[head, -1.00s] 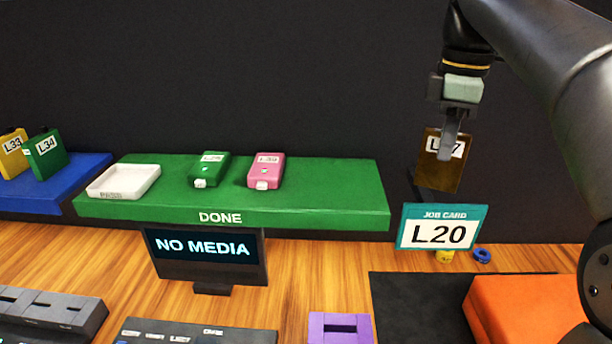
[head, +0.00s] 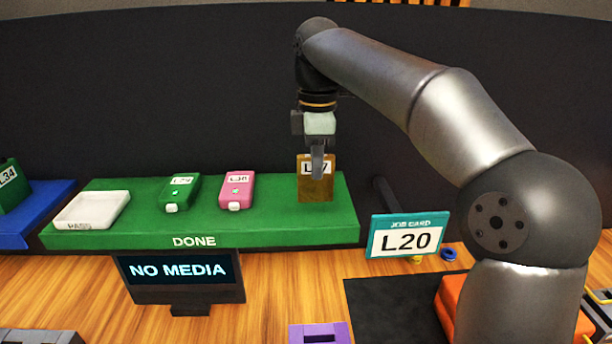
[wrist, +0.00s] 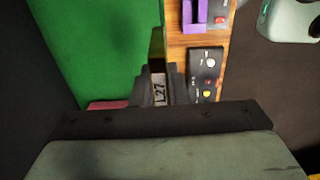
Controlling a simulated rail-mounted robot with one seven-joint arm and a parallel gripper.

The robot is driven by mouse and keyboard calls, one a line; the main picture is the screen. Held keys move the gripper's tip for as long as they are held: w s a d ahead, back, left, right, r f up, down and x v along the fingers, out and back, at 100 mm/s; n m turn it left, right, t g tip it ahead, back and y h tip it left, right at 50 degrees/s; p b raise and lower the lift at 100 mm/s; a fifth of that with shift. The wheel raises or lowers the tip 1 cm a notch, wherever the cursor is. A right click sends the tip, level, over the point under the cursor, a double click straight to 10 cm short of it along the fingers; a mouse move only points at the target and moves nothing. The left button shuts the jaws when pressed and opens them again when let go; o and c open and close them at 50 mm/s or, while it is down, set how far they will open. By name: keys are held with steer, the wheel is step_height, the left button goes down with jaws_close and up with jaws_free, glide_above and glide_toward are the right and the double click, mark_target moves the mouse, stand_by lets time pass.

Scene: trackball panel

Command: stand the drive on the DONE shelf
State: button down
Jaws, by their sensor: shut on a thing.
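My gripper (head: 317,160) is shut on a brown drive (head: 316,186) whose label is partly covered by a finger in the head view. The drive hangs upright at the right part of the green DONE shelf (head: 270,222). Its lower edge appears at or just above the shelf top; I cannot tell whether it touches. A green drive (head: 179,192) and a pink drive (head: 236,191) lie flat on the shelf to the left.
A white PASS tray (head: 92,210) sits at the shelf's left end. A blue shelf (head: 40,212) with a green L34 drive (head: 12,188) is farther left. A job card (head: 408,236) reading L20 stands right of the shelf. A screen (head: 180,275) below reads NO MEDIA.

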mark_target(309, 189)
steer(key=f, duration=0.1)
steer(key=w+a+f+p, duration=0.1)
steer(key=f, duration=0.1)
steer(key=w+f, duration=0.1)
steer(key=f, duration=0.1)
steer(key=shift+a+f, duration=0.25)
steer(key=shift+a, duration=0.1)
steer(key=shift+f, duration=0.35)
steer(key=shift+f, duration=0.1)
steer(key=c, duration=1.4)
jaws_free()
steer(key=shift+c, duration=0.2)
